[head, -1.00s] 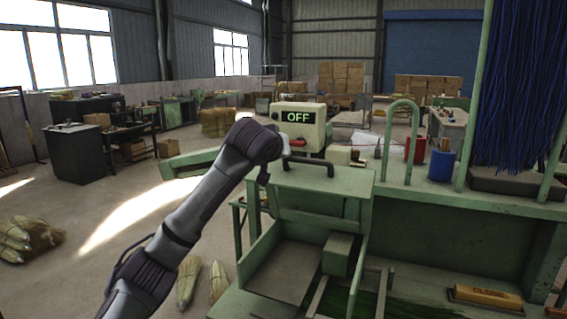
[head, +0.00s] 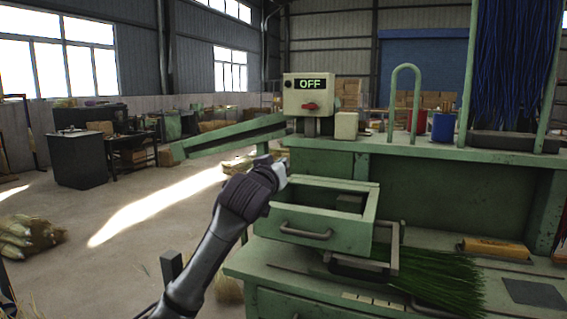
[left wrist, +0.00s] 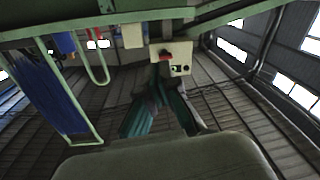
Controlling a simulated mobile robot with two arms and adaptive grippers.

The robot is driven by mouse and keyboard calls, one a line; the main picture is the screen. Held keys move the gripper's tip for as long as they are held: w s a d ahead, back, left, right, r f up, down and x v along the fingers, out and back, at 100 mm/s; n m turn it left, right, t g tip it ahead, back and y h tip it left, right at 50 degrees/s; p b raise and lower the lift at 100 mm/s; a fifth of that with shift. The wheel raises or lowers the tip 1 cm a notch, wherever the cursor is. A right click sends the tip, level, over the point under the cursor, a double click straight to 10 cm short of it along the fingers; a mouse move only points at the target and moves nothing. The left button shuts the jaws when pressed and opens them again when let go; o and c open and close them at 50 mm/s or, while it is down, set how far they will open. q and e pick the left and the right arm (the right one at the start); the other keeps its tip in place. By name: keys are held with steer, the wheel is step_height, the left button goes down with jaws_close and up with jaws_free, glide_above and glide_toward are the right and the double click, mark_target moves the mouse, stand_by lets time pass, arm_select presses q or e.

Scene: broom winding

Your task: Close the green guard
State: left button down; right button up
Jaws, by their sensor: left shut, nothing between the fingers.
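The green guard (head: 318,217) is a box-like frame with a dark bar handle (head: 305,232) on its front panel. In the head view it is lowered over the bench, its front panel facing me, with an open gap in its top. My left gripper (head: 279,170) is at the guard's rear left corner, above and behind the handle. It is shut with nothing between its fingers; I cannot tell whether it touches the guard. Its fingers also show in the left wrist view (left wrist: 160,72). My right gripper is not in view.
A control box (head: 309,95) reading OFF, with a red knob, stands behind the guard. Green bristles (head: 440,278) lie on the bench at right, beside a wooden brush block (head: 497,247). A red cup (head: 417,121) and blue cup (head: 443,127) stand on the shelf.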

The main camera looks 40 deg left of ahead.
arm_select(q)
steer(key=shift+s+f, duration=0.15)
steer(key=shift+f, duration=0.25)
step_height(320, 180, up, 10)
stand_by(0.6)
steer(key=shift+f, duration=0.1)
